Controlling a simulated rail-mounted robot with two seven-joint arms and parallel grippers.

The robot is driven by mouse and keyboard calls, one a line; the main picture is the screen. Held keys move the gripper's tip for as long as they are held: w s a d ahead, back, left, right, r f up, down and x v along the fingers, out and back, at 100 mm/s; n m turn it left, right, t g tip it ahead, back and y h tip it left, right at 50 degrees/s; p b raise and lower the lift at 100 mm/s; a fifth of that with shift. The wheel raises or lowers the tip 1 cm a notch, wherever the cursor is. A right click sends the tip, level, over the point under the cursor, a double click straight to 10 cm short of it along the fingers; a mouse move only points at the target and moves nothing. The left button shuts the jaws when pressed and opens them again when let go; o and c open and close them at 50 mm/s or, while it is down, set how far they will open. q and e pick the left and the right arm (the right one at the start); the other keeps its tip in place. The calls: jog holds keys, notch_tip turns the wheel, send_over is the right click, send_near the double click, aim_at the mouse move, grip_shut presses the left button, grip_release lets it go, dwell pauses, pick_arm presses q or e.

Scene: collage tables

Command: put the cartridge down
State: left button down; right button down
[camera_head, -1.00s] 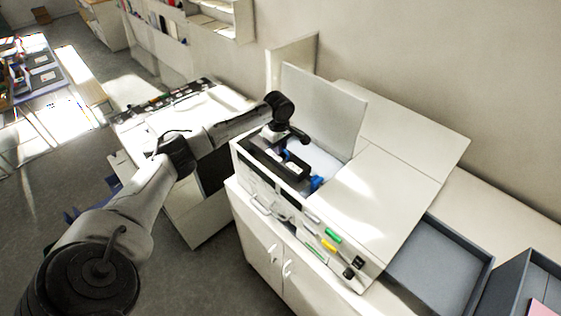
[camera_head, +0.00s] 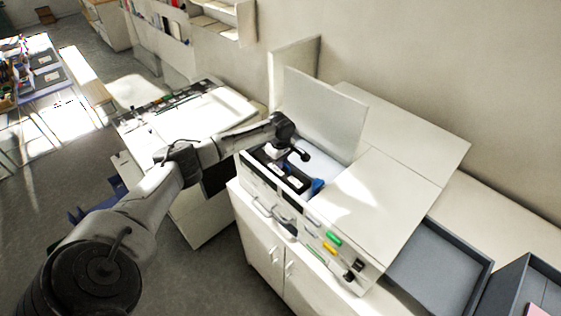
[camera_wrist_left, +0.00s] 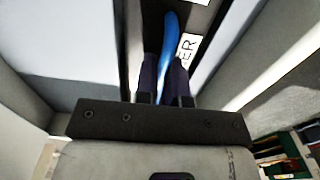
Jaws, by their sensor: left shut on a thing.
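The cartridge shows in the left wrist view as a blue strip (camera_wrist_left: 169,38) running between the fingers. Beside it is a dark surface with a white label (camera_wrist_left: 187,50) reading "ER". My left gripper (camera_wrist_left: 164,75) is shut on the blue strip. In the head view my left arm reaches over the open bay of a white printer (camera_head: 395,199), with the wrist low at the bay. Dark parts with white labels and a blue piece (camera_head: 317,186) show in the bay; I cannot tell there where the cartridge ends, or whether it rests on the bay floor. My right gripper is not in view.
The printer's raised lid (camera_head: 325,112) stands behind the bay, close to my wrist. Grey trays (camera_head: 437,262) lie to the right. A white cabinet (camera_head: 262,250) with handles is below. Another white machine (camera_head: 190,120) stands at the left.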

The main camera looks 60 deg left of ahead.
pick_arm(q)
jog(key=shift+f, duration=0.2)
jog(key=c, duration=1.2)
grip_release()
jog(key=shift+r, duration=0.2)
notch_tip(320, 180, up, 12)
jog(key=shift+r+b, duration=0.1)
jog(key=shift+b, duration=1.1)
